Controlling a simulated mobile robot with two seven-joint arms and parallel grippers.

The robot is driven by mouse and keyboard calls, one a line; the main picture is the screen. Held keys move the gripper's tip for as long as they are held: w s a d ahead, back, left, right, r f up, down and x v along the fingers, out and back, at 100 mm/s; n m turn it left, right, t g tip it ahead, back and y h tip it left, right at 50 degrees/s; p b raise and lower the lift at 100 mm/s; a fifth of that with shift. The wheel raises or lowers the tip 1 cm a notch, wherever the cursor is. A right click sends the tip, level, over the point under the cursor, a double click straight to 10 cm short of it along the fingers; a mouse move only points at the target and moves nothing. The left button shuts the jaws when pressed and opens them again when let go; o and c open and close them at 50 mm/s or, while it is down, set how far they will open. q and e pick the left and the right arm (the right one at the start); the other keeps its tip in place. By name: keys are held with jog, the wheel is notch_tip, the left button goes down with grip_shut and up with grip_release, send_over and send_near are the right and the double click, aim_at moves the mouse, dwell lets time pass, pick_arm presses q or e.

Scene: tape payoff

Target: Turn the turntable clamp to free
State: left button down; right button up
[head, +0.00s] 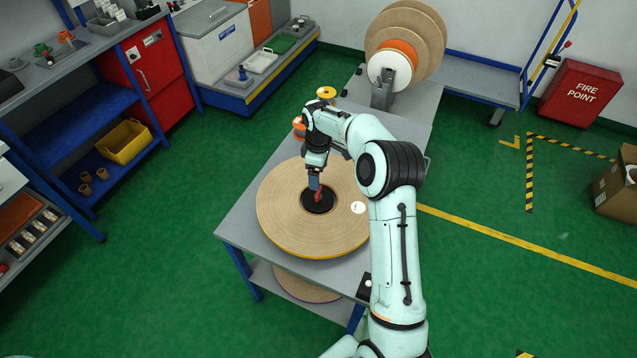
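The turntable carries a wide tan tape roll (275,220) lying flat on the grey table (240,215). At its middle is a black hub (310,206). A small red part, which looks like the clamp (319,197), stands on the hub. My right arm reaches in from the lower right, and my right gripper (317,192) points down at the hub, right at the red clamp. The fingers partly hide the clamp and are too small to show whether they grip it. My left gripper is not in view.
An upright reel (393,70) with tan discs stands at the back of the table. A yellow-topped item (326,92) and an orange one (299,124) stand near my wrist. Another tan roll (300,288) lies on the shelf below. Green floor is clear to the left.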

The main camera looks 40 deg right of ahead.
jog(key=shift+r, duration=2.25)
jog(key=shift+f, duration=0.1)
